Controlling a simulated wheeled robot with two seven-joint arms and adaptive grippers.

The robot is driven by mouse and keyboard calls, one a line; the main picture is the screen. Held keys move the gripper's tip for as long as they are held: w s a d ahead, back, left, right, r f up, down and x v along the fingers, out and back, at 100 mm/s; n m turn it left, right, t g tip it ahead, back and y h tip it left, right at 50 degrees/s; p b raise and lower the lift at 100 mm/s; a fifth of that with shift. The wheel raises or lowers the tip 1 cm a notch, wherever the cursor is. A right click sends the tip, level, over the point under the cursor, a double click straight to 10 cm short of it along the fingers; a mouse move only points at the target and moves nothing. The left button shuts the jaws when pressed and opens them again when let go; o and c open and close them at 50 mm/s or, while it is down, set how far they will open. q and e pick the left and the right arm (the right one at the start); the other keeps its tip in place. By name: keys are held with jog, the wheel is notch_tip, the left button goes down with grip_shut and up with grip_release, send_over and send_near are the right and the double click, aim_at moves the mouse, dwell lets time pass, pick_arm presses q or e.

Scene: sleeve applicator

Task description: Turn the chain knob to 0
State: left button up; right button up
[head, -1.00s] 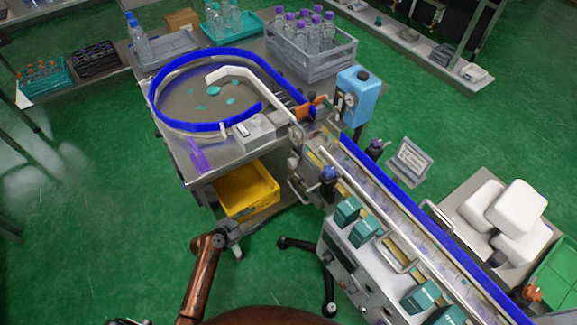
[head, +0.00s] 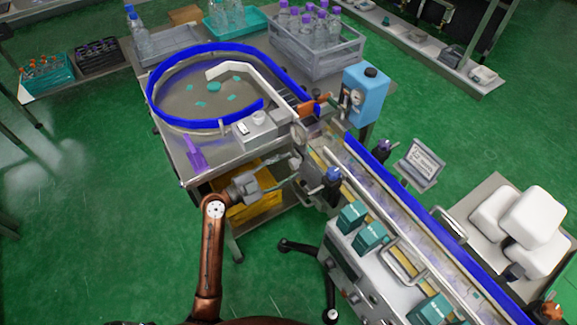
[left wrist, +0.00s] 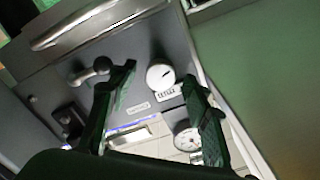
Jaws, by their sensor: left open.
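A round white knob (left wrist: 160,75) with a dark mark near its right side sits on a grey panel (left wrist: 140,92) in the left wrist view. A small label lies just below it, too blurred to read, so I cannot confirm that it is the chain knob. My left gripper (left wrist: 160,72) is open, with one dark finger on each side of the knob in the picture; no contact shows. In the head view my left gripper (head: 278,172) reaches toward the near end of the conveyor machine (head: 318,186). The knob is not discernible there. My right gripper is not in view.
A lever handle (left wrist: 97,68) stands out left of the knob, and a round gauge (left wrist: 188,138) lies below it. A metal bar handle (left wrist: 95,22) crosses the panel's top. The yellow bin (head: 250,208) is under the table, behind my left arm.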

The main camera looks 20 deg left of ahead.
pick_arm(q)
jog(key=shift+w+d, duration=0.25)
jog(key=shift+w, duration=0.1)
jog(key=shift+c, duration=0.3)
jog(key=c, duration=1.1)
jog(key=shift+f+n, duration=0.1)
jog(key=shift+n, duration=0.2)
